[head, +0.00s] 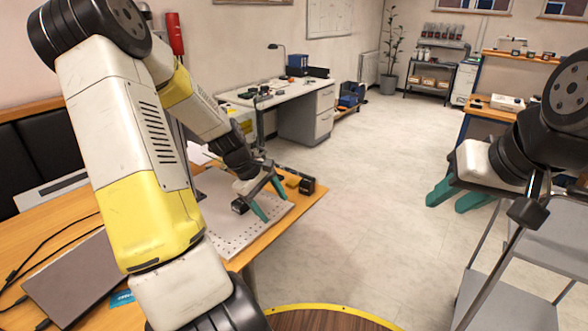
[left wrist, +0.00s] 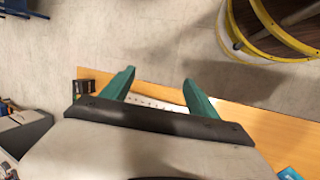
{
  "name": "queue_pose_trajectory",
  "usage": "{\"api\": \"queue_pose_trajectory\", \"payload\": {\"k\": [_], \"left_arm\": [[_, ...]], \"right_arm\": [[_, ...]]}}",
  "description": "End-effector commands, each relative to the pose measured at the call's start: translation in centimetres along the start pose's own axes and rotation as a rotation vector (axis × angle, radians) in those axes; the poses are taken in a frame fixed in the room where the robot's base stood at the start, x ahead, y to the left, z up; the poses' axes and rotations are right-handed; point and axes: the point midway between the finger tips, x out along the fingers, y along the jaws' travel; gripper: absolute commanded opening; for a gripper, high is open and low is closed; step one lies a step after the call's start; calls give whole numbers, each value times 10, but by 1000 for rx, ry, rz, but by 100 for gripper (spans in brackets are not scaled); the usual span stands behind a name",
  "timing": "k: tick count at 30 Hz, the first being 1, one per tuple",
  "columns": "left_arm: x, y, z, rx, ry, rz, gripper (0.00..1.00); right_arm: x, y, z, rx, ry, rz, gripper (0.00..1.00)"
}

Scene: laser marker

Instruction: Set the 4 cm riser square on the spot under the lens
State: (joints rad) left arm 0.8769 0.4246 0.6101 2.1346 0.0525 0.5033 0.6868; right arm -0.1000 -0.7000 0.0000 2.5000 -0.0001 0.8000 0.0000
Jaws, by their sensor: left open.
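My left gripper (head: 272,208) is open and empty over the front part of a light perforated plate (head: 226,236) on the wooden table. In the left wrist view its green fingers (left wrist: 158,76) are wide apart, with nothing between them but a strip of plate and table edge below. A small dark block (head: 240,206) sits on the plate beside the gripper; I cannot tell whether it is the riser. The lens and the spot under it cannot be made out; my left arm covers much of that area. My right gripper (head: 452,202) hangs empty at the right, fingers apart.
A closed laptop (head: 75,278) and black cables lie at the left. A grey cart (head: 510,300) is at the lower right. The floor between is clear.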

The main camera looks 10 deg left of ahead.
Motion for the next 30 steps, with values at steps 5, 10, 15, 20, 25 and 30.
{"api": "queue_pose_trajectory", "payload": {"k": [5, 10, 15, 20, 25, 30], "left_arm": [[-61, 10, 54, 345, 129, -98, 69], [-121, 9, 107, 632, 231, -129, 69], [-172, -6, 161, 889, 310, -98, 69], [-203, -27, 197, 1075, 351, -36, 69], [-215, -41, 215, 1178, 364, 11, 69], [-216, -44, 218, 1199, 364, 19, 69]], "right_arm": [[0, 0, 0, 0, 0, 0, 36], [0, 0, 0, 0, 0, 0, 36], [0, 0, 0, 0, 0, 0, 36], [0, 0, 0, 0, 0, 0, 36], [0, 0, 0, 0, 0, 0, 36], [0, 0, 0, 0, 0, 0, 36]]}}
